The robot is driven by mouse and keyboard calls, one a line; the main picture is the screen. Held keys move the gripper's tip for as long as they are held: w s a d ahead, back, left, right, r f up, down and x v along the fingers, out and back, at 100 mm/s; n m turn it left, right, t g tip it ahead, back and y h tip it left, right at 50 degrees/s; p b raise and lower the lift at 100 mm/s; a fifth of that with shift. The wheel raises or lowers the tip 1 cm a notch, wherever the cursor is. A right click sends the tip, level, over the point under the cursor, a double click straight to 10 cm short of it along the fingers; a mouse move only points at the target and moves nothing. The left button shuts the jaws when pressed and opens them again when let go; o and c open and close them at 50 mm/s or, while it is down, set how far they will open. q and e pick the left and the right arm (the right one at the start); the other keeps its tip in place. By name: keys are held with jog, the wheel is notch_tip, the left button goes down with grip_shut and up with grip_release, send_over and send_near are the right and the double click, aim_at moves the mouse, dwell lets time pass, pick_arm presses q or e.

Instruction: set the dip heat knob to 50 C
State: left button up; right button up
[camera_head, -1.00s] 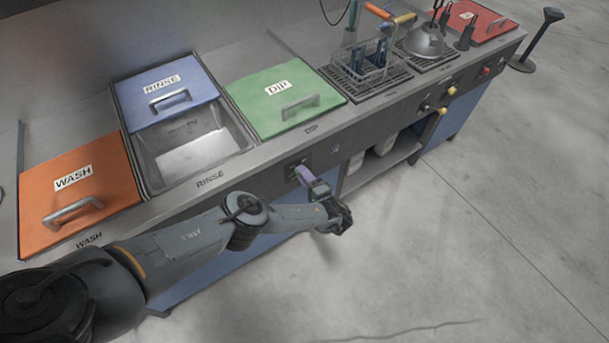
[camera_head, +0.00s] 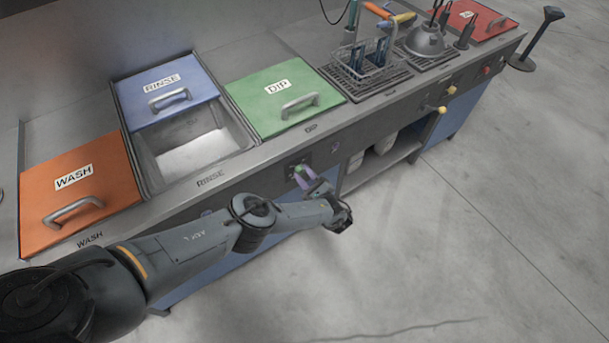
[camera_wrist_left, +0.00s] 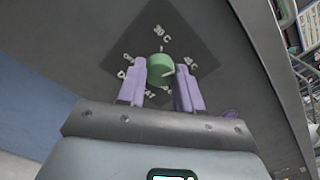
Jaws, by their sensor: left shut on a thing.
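The green dip heat knob (camera_wrist_left: 158,69) sits on a dark diamond-shaped plate in the left wrist view, with white temperature marks around it. The top mark seems to read 30 C, but the small lettering is blurred. A pale pointer line on the knob points to the right side of the dial. In the head view the knob (camera_head: 300,169) shows on the front panel below the green DIP lid. My left gripper (camera_head: 304,173) has its purple fingers on either side of the knob, shut on it. My right gripper is out of view.
The counter carries an orange WASH lid (camera_head: 97,180), a blue RINSE lid (camera_head: 190,78) and a green DIP lid (camera_head: 260,90). A wire basket (camera_head: 365,65) stands on a drain grate. Yellow knobs (camera_head: 442,109) stick out farther right. The floor in front is clear.

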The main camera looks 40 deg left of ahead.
pick_arm(q)
jog(key=m, duration=0.4)
jog(key=shift+m, duration=0.3)
jog(key=m+b, duration=0.1)
jog(key=m, duration=0.3)
jog(key=shift+m, duration=0.3)
jog(key=m+b, duration=0.1)
jog(key=m, duration=0.4)
jog(key=shift+w, duration=0.1)
jog(key=shift+m+b, duration=0.6)
jog(key=shift+m, duration=1.6)
jog(key=o, duration=1)
jog(key=shift+o, duration=0.2)
jog(key=shift+d, duration=0.1)
